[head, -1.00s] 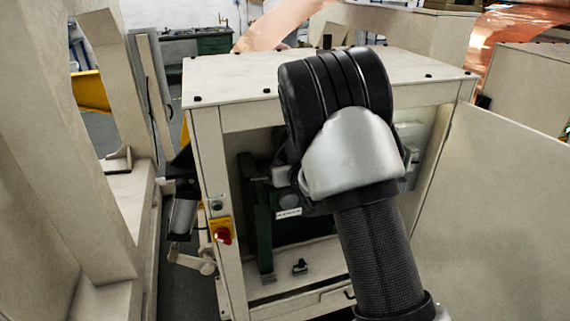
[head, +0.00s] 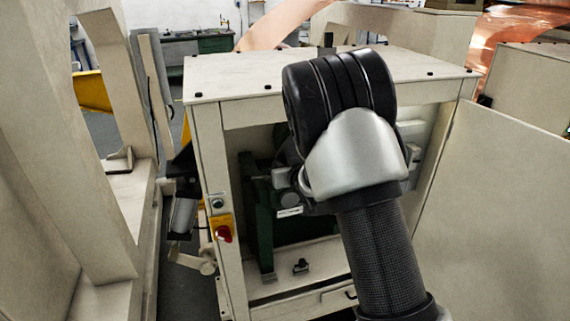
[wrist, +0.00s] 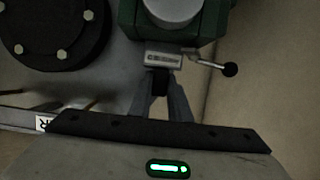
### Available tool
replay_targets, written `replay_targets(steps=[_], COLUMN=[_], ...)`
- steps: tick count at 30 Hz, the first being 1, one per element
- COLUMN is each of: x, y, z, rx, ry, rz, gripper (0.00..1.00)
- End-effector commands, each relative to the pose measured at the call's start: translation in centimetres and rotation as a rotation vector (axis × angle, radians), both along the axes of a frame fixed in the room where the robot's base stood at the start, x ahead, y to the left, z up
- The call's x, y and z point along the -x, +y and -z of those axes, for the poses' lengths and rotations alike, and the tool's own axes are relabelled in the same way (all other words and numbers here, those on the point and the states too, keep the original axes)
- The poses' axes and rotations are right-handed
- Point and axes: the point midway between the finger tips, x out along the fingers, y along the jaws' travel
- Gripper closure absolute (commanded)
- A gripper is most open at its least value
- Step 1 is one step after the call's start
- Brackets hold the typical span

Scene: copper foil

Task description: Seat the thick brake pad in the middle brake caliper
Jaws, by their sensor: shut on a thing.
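My gripper (wrist: 160,78) shows in the wrist view, its two grey fingers closed around a small dark piece (wrist: 160,86). I take it to be the brake pad; its thickness cannot be judged, as the fingers cover much of it. Just beyond the fingertips is a grey block with a label (wrist: 164,58), below a green housing (wrist: 209,18). I cannot tell whether the held piece touches it. No part is clearly recognisable as the middle brake caliper. In the head view my arm hides the gripper and the held piece.
A black-knobbed lever (wrist: 230,69) sticks out right of the green housing. A dark bolted flange (wrist: 60,30) is at upper left. In the head view, my arm reaches toward an open cream cabinet (head: 225,85) with a green stand (head: 264,230) inside. A red switch (head: 223,234) is on its post.

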Motion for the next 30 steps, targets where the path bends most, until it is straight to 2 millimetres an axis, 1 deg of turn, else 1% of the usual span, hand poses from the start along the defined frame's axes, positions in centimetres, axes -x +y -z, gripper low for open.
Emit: replay_targets(steps=[1,17,30], x=[-0.1,-0.2,-0.4], y=[1.2,1.1,0.9], z=[0.8,1.1,2.2], rx=[0.0,0.0,-0.001], ry=[0.005,0.009,0.009], rz=[-0.019,-0.016,-0.015], gripper=[1.0,1.0,1.0])
